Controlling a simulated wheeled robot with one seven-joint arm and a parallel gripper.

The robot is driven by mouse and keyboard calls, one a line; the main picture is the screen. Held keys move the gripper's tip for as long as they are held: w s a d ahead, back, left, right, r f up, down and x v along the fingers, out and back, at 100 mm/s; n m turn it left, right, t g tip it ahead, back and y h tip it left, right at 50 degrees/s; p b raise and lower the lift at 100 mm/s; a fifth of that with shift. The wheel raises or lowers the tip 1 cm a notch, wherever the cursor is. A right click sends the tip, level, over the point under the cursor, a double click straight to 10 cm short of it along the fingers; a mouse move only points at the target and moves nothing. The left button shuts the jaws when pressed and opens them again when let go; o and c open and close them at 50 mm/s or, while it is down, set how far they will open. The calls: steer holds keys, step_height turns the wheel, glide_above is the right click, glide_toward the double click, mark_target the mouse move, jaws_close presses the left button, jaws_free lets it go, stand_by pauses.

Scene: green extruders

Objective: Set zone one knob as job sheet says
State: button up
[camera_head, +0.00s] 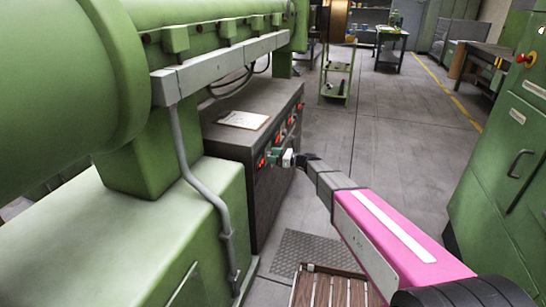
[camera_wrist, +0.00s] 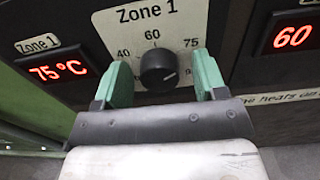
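The black zone one knob (camera_wrist: 158,70) sits on a pale plate marked "Zone 1" in the wrist view. Numbers 40, 60 and 75 show around it, and a partly hidden one at lower right. A small light mark on the knob appears toward its right side. My gripper (camera_wrist: 165,76) is open, with one green finger on each side of the knob and gaps visible. In the head view my gripper (camera_head: 281,158) is at the front of the dark control cabinet (camera_head: 226,139). A paper sheet (camera_head: 243,119) lies on the cabinet top; its writing is unreadable.
A red display (camera_wrist: 58,69) labelled Zone 1 reads 75°C, left of the knob. Another display (camera_wrist: 292,37) at right reads 60. The green extruder (camera_head: 60,80) fills the left, and a green cabinet (camera_head: 510,160) stands at right. The floor between (camera_head: 400,140) is clear.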

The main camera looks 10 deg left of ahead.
steer(key=d, duration=1)
steer(key=shift+s+d, duration=0.4)
steer(key=s+d+f+n+h, duration=0.2)
steer(key=s+d+n+h, duration=0.4)
steer(key=d, duration=0.5)
steer(key=s+d+f+n+g+h, duration=0.1)
steer(key=s+d+f+n+h, duration=0.1)
steer(key=s+d+n+h, duration=0.4)
steer(key=s+d+f+n+h, duration=0.2)
steer(key=s+d+n+h, duration=0.4)
steer(key=s+d, duration=0.6)
steer(key=d+n, duration=0.1)
steer(key=d, duration=0.4)
steer(key=shift+f+g, duration=0.3)
steer(key=shift+f, duration=0.1)
